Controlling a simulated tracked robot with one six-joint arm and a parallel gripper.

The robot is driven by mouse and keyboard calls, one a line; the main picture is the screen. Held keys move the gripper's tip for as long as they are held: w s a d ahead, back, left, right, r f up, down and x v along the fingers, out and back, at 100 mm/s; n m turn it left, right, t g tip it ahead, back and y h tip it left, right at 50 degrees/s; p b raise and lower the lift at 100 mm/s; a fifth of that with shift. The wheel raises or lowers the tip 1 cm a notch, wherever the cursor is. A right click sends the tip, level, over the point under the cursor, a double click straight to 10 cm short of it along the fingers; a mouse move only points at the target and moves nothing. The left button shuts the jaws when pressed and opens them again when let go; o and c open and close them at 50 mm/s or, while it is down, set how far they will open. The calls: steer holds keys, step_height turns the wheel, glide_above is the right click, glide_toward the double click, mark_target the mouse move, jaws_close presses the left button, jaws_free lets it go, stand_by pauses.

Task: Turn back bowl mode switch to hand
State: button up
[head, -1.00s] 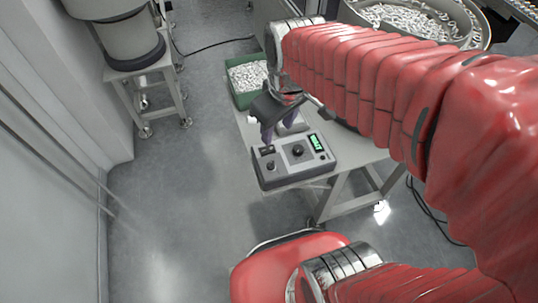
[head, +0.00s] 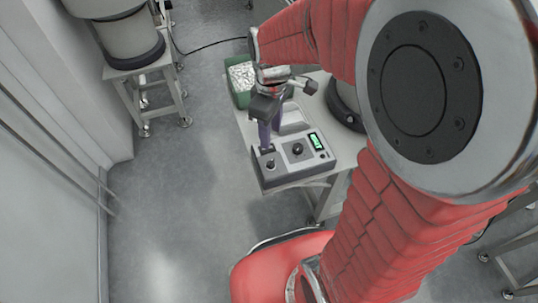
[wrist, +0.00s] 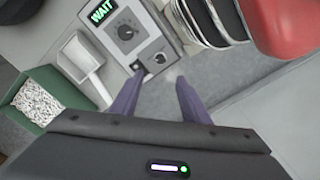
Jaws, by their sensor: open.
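A grey control box (head: 297,172) sits on the front end of a small table. It has a green lit display (head: 316,141), reading WAIT in the wrist view (wrist: 101,12), and a large black knob (wrist: 126,33). At its left end are a small dark switch (wrist: 137,67) and a round black control (wrist: 160,58); I cannot read their labels or settings. My gripper (head: 267,146) points down over this left end, its purple fingers apart and empty. In the wrist view (wrist: 161,78), the left fingertip is close to the small dark switch; contact cannot be told.
A white scoop (wrist: 82,65) lies behind the box, beside a green bin (wrist: 17,137) of small white parts. A bowl unit (head: 133,38) on a grey stand (head: 150,64) is at the far left. Open floor (head: 190,190) lies left of the table.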

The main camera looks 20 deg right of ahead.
mark_target(271, 161)
steer(key=shift+f, duration=0.1)
step_height(271, 161, down, 14)
steer(key=shift+r, duration=0.2)
stand_by(0.5)
steer(key=c, duration=1.1)
